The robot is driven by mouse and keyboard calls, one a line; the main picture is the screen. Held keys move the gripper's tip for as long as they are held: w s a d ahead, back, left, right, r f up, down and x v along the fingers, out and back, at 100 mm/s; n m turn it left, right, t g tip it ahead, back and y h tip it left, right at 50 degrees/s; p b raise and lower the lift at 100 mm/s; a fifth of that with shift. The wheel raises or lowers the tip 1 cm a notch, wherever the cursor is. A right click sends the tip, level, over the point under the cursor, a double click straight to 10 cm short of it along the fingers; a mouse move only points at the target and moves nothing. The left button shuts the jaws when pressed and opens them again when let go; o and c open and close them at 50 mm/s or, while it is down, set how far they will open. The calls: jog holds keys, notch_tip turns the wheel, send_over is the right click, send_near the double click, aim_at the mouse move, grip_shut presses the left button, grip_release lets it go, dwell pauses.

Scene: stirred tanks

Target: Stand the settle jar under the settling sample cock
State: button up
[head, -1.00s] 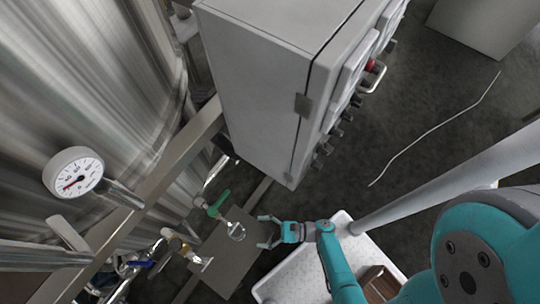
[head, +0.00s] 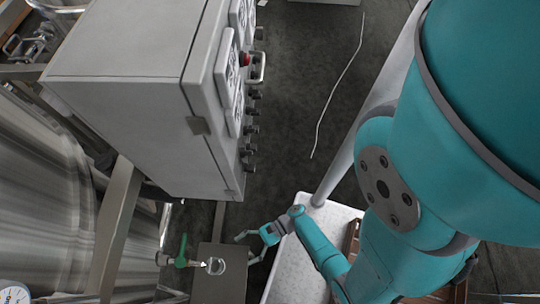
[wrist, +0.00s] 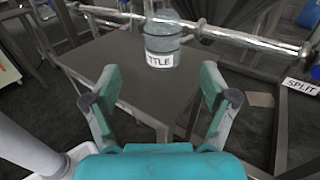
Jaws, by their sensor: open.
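The settle jar (head: 216,266) is a small clear jar standing upright on a grey plate (head: 232,286). In the wrist view, the jar (wrist: 162,42) carries a white label with "TTLE" readable. A cock with a green handle (head: 182,250) points toward the jar; its spout end appears at the jar's left rim from above. Exact alignment under the outlet cannot be told. My gripper (head: 244,250) is open and empty, to the right of the jar and apart from it. In the wrist view, my gripper (wrist: 160,92) has its fingers spread over the plate's near part, short of the jar.
A grey control cabinet (head: 130,110) stands beyond the plate. A steel tank (head: 40,200) is on the left. A horizontal steel pipe (wrist: 250,40) runs behind the jar. A "SPLIT" label (wrist: 300,86) hangs at right. A thin white line (head: 340,85) lies on the open floor.

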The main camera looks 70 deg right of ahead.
jog(key=s+a+f+n+g+h, duration=0.4)
jog(key=s+n+g, duration=0.1)
jog(key=s, duration=0.3)
jog(key=s+d+r+n+h, duration=0.3)
jog(key=s+d+n+h, duration=0.2)
jog(key=n, duration=0.1)
jog(key=w+d+r+n+t+h, duration=0.1)
jog(key=r+n, duration=0.4)
jog(key=r, duration=0.7)
jog(key=w+d+r+n+t+h, duration=0.1)
jog(key=d+r+n+t, duration=0.3)
jog(key=r, duration=0.8)
jog(key=w+d+r+n+t+h, duration=0.1)
jog(key=r+n, duration=0.4)
jog(key=r, duration=0.8)
jog(key=d+t+h, duration=0.1)
jog(key=t, duration=0.1)
jog(key=shift+w+d+n+t, duration=0.15)
jog(key=shift+w+n+t, duration=0.15)
jog(key=shift+w+n, duration=0.1)
